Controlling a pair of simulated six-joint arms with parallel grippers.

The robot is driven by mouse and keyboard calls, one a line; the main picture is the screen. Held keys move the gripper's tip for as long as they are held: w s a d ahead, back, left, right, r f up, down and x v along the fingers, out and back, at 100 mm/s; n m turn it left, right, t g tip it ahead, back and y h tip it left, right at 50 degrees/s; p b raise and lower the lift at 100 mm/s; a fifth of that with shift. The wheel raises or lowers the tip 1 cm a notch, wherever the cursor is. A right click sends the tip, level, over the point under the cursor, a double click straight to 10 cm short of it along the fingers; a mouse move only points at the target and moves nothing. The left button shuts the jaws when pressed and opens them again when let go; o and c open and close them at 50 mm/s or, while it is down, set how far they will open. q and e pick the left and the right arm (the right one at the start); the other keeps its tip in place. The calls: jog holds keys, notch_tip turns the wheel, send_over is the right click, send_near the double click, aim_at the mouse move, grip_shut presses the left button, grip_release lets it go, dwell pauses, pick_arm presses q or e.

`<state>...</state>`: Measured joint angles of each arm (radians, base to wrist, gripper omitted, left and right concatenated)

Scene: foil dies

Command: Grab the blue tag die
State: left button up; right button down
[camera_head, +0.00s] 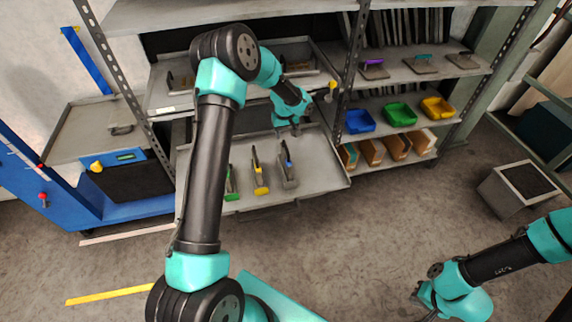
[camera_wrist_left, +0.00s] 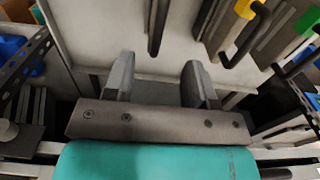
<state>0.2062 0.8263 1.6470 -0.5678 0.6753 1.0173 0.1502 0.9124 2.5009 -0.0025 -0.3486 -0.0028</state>
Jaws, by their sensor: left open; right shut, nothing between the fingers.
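The blue tag die (camera_head: 288,172) lies on the pulled-out grey tray, the rightmost of three dies in the head view. It is a grey plate with a dark handle and a small blue tag. My left gripper (camera_head: 295,127) is open and empty over the back of the tray, behind this die and apart from it. In the left wrist view my open fingers (camera_wrist_left: 158,82) point toward a dark handle (camera_wrist_left: 157,25), which appears to be this die's; its blue tag is not visible there. My right gripper (camera_head: 425,299) is shut and empty, low at the right over the floor.
The yellow tag die (camera_head: 260,176) and green tag die (camera_head: 231,184) lie left of the blue one on the tray (camera_head: 325,172). A shelf post (camera_head: 350,75) stands right of my left gripper. Blue, green and yellow bins fill the right shelf. Open floor lies in front.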

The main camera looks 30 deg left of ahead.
aim_at(285, 146)
pick_arm(q)
jog(key=shift+f, duration=2.8)
jog(key=shift+d+f, duration=0.15)
jog(key=shift+f, duration=2.45)
jog(key=shift+c, duration=0.2)
grip_shut()
jog(key=shift+r, duration=0.1)
